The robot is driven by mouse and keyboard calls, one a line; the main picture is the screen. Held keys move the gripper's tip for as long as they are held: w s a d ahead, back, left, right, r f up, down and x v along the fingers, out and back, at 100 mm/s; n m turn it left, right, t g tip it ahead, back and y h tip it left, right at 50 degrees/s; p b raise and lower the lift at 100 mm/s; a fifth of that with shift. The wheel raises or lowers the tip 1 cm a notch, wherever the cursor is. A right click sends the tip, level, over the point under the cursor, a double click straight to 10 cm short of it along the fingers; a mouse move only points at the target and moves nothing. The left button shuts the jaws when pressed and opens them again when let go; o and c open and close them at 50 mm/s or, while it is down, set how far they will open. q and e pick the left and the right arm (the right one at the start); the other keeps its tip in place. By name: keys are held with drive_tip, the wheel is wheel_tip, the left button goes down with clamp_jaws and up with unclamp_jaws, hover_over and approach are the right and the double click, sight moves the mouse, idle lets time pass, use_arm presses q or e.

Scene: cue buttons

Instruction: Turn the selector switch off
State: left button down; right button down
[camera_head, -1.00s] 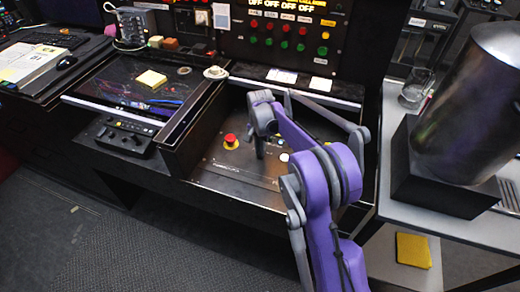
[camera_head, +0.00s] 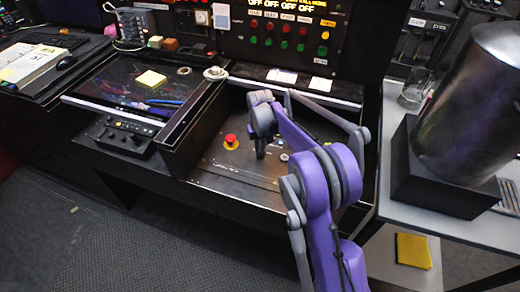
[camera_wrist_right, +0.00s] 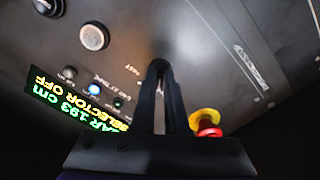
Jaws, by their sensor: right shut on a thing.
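My right gripper (camera_head: 260,154) reaches down to the metal control panel (camera_head: 220,172) in the head view. In the right wrist view its two dark fingers (camera_wrist_right: 161,68) are close together, shut on the selector switch, which they almost wholly hide. A small display (camera_wrist_right: 78,104) there, seen upside down, has green and yellow text; the yellow line reads SELECTOR OFF. A red emergency button with a yellow collar (camera_head: 231,142) is left of the gripper; it also shows right of the fingers in the wrist view (camera_wrist_right: 206,122). My left gripper is not in view.
In the wrist view, a round pale button (camera_wrist_right: 94,36) and a small blue-lit one (camera_wrist_right: 94,89) sit on the panel. Raised dark walls frame the panel recess. An upright board (camera_head: 290,32) with coloured buttons stands behind. A large metal cylinder (camera_head: 475,105) stands right.

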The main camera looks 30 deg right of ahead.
drive_tip(key=shift+n, duration=0.7)
drive_tip(key=c, duration=0.9)
unclamp_jaws()
drive_tip(key=shift+c, duration=0.2)
wheel_tip(320, 180, up, 11)
drive_tip(key=p, duration=0.1)
